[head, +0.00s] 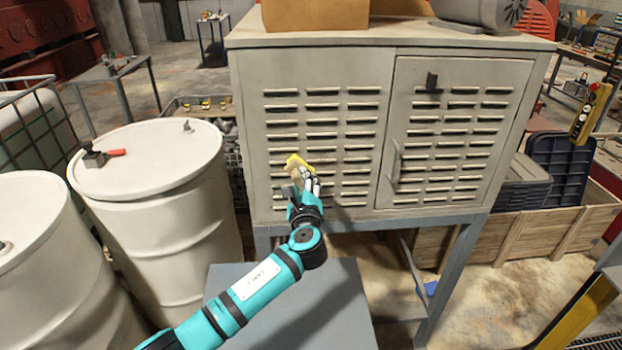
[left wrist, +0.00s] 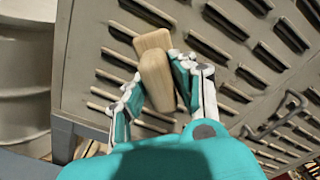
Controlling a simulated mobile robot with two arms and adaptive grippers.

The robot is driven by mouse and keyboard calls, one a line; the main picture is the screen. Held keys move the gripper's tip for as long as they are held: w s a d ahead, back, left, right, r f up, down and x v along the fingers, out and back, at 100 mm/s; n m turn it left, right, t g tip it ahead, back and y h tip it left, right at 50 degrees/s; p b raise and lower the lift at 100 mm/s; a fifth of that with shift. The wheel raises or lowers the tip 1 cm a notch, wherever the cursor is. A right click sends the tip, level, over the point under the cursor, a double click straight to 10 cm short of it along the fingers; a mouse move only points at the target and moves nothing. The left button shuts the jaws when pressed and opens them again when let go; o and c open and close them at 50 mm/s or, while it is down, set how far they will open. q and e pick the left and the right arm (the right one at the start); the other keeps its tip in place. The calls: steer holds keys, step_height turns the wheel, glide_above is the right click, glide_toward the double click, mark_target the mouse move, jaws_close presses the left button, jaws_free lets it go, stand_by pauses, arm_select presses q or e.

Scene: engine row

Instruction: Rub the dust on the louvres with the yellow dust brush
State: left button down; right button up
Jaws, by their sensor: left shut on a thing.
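The louvres (head: 350,136) are rows of slots in the grey cabinet's two front panels; they also fill the left wrist view (left wrist: 226,52). My left gripper (head: 305,180) is at the lower left of the left panel, shut on the dust brush (head: 299,162), whose yellow part shows above the fingers. In the left wrist view the brush's pale wooden body (left wrist: 156,70) is between the fingers (left wrist: 158,88), close to the louvres. I cannot tell whether it touches them. No dust patch stands out clearly; the gripper and brush cover some slots. My right gripper is not in view.
A white drum (head: 150,170) with a small red-handled tool on top stands left of the cabinet (head: 400,40). A door handle (head: 394,162) sticks out on the right panel. A wooden crate (head: 540,225) with dark bins stands at the right.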

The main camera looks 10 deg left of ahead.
arm_select(q)
steer(key=shift+s+a+p, duration=0.65)
steer(key=shift+a+p, duration=0.1)
steer(key=shift+a, duration=1.6)
steer(key=shift+w+d+r, duration=0.2)
steer(key=shift+d+r, duration=0.05)
steer(key=shift+d, duration=0.4)
steer(key=shift+w+d+r, duration=0.15)
steer(key=shift+d+r, duration=0.1)
steer(key=shift+d, duration=0.35)
steer(key=shift+w+d+r, duration=0.2)
steer(key=shift+d+r, duration=0.05)
steer(key=shift+d, duration=0.4)
steer(key=shift+w+d+b, duration=0.3)
steer(key=shift+d, duration=0.65)
steer(key=shift+w+d, duration=0.2)
steer(key=shift+d, duration=0.55)
steer(key=w+d+b, duration=0.3)
steer(key=d+b, duration=0.5)
steer(key=d, duration=0.5)
steer(key=shift+w, duration=0.35)
